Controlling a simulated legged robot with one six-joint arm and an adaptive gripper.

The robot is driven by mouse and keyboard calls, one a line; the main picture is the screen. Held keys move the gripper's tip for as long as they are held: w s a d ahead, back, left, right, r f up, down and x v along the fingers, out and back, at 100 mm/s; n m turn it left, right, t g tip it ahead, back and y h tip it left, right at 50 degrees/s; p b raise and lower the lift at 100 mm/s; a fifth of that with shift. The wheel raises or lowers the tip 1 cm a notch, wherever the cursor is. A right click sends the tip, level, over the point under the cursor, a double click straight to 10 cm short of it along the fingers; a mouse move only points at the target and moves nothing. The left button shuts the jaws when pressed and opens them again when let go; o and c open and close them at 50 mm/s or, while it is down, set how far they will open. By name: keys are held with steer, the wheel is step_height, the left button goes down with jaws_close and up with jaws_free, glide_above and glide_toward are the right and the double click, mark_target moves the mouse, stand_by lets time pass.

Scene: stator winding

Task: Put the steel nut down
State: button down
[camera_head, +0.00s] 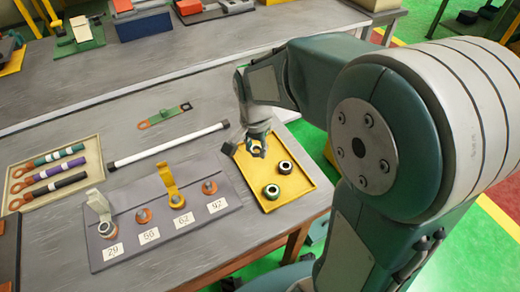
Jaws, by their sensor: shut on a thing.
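My gripper (257,148) points down over the upper left part of the yellow tray (308,190). It is shut on the steel nut, a small ring partly hidden between the fingers. I cannot tell whether the nut touches the tray floor. Two dark-rimmed, light-topped nuts lie in the tray, one on the right (285,167) and one nearer the front (271,191). They stand apart from the gripper.
Left of the tray is a grey board (190,236) with numbered labels, copper lugs and yellow and white pieces. A white rod (167,145) and a green-handled lug (164,115) lie behind it. A beige tray (92,150) holds coloured cables at left. My arm covers the right.

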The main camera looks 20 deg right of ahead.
steer(key=w+d+f, duration=0.1)
steer(key=w+f, duration=0.1)
steer(key=w+d+f, duration=0.1)
steer(key=w+f, duration=0.1)
steer(key=w+d+f, duration=0.1)
steer(key=w+f, duration=0.1)
steer(key=shift+w+d+f, duration=0.15)
steer(key=shift+w, duration=0.15)
steer(key=shift+w+f, duration=0.35)
steer(key=shift+f, duration=0.1)
step_height(320, 180, down, 3)
steer(key=shift+f, duration=0.1)
steer(key=shift+f, duration=0.15)
